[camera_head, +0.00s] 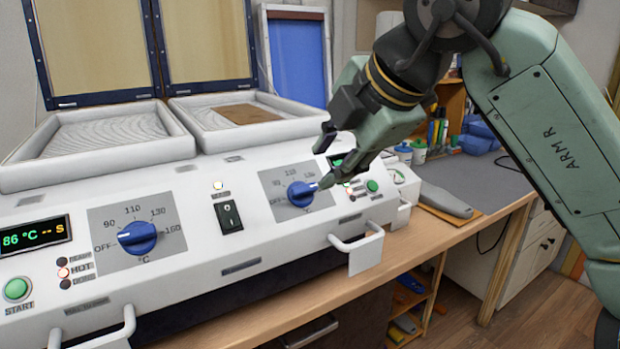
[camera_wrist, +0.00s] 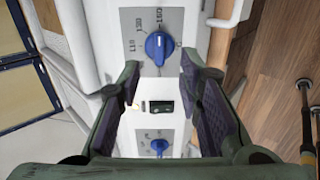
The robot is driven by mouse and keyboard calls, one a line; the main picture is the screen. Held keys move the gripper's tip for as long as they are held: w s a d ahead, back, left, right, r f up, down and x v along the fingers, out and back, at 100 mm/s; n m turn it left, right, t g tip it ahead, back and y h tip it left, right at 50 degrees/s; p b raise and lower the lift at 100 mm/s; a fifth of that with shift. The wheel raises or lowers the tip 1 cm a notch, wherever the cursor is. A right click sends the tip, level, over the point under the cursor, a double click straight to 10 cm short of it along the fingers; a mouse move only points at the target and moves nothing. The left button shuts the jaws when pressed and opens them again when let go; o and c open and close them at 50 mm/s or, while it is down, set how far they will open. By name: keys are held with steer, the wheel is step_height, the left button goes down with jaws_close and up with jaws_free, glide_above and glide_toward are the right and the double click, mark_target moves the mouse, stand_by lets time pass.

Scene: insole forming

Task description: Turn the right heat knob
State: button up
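The right heat knob (camera_head: 301,194) is blue and sits on a grey dial plate on the white front panel. It also shows in the wrist view (camera_wrist: 157,46), just beyond and between the fingertips. My gripper (camera_head: 324,163) is open and empty. It stands close above and to the right of the knob, with one fingertip near the knob's right edge; whether they touch is unclear. In the wrist view my gripper (camera_wrist: 160,66) has its fingers wide apart, one on each side of the knob. The knob's pointer setting is too small to read surely.
The left blue knob (camera_head: 137,238) points toward OFF, beside a green-lit display (camera_head: 35,236). A black switch (camera_head: 229,215) lies between the knobs. Green start buttons (camera_head: 373,186) and white handles (camera_head: 357,248) are nearby. The lids (camera_head: 205,40) stand open behind.

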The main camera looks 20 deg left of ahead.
mark_target(308, 187)
steer(key=p+x, duration=0.1)
steer(key=x, duration=0.7)
steer(key=shift+p, duration=0.4)
steer(key=shift+c, duration=0.2)
jaws_close()
